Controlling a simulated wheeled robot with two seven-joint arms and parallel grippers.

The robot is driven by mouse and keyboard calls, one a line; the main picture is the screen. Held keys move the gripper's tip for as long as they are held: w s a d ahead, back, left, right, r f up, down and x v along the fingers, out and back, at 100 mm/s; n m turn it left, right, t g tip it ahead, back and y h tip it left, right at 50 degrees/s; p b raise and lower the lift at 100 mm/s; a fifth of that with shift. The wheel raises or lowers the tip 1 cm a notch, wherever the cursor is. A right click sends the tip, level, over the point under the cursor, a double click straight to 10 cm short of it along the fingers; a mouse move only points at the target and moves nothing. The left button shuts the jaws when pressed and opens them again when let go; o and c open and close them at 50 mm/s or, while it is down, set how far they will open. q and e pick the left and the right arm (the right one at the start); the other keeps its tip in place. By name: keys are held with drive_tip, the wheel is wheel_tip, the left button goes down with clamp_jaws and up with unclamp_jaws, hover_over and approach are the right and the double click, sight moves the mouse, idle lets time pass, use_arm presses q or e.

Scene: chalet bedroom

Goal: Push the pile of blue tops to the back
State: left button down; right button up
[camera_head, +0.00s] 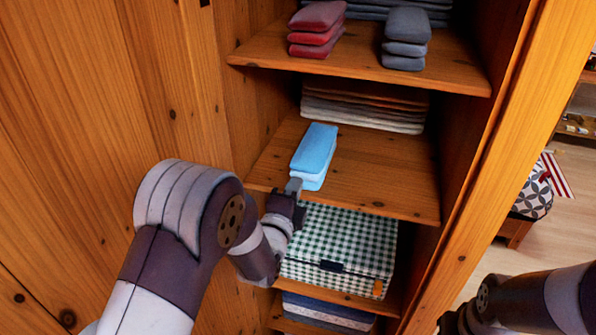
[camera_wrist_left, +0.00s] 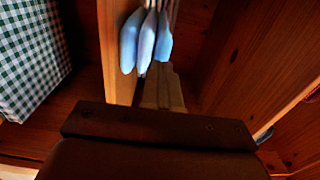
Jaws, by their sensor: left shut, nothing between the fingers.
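The pile of blue tops (camera_head: 315,148) is a small stack of folded light-blue pieces on the left part of the middle shelf, close to its front edge. In the left wrist view the pile (camera_wrist_left: 146,40) shows as three rounded folded edges. My left gripper (camera_head: 293,186) is shut and empty, with its tips at the near end of the pile. In the left wrist view its fingers (camera_wrist_left: 155,88) point at the pile; I cannot tell whether they touch it. Only part of my right arm shows at the bottom right; its fingers are out of view.
Folded beige cloths (camera_head: 362,108) lie at the back of the middle shelf (camera_head: 385,175). Red (camera_head: 316,30) and grey (camera_head: 405,38) piles are on the shelf above. A green checked box (camera_head: 340,250) stands below. The middle shelf's right part is clear.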

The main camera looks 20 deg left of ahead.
sight(308, 159)
use_arm(q)
drive_tip(key=shift+w+d+r+p, duration=0.15)
drive_tip(key=shift+w+p, duration=0.1)
drive_tip(key=shift+w, duration=0.15)
drive_tip(key=shift+w+a+r+p, duration=0.1)
drive_tip(key=shift+w+r+p, duration=0.1)
drive_tip(key=shift+w, duration=0.2)
drive_tip(key=shift+w+f, duration=0.15)
drive_tip(key=shift+w, duration=0.15)
drive_tip(key=shift+w+f, duration=0.2)
drive_tip(key=shift+w, duration=0.1)
drive_tip(key=w+b, duration=0.3)
drive_tip(key=w, duration=0.1)
drive_tip(key=w+b, duration=0.3)
drive_tip(key=w, duration=0.1)
drive_tip(key=shift+d+f+b, duration=0.15)
drive_tip(key=shift+f+b, duration=0.05)
drive_tip(key=shift+b, duration=0.2)
drive_tip(key=shift+w+r, duration=0.1)
drive_tip(key=shift+w, duration=0.05)
drive_tip(key=shift+r, duration=0.15)
use_arm(e)
wheel_tip(308, 159, down, 5)
drive_tip(key=shift+s+r, duration=0.1)
drive_tip(key=shift+s, duration=0.05)
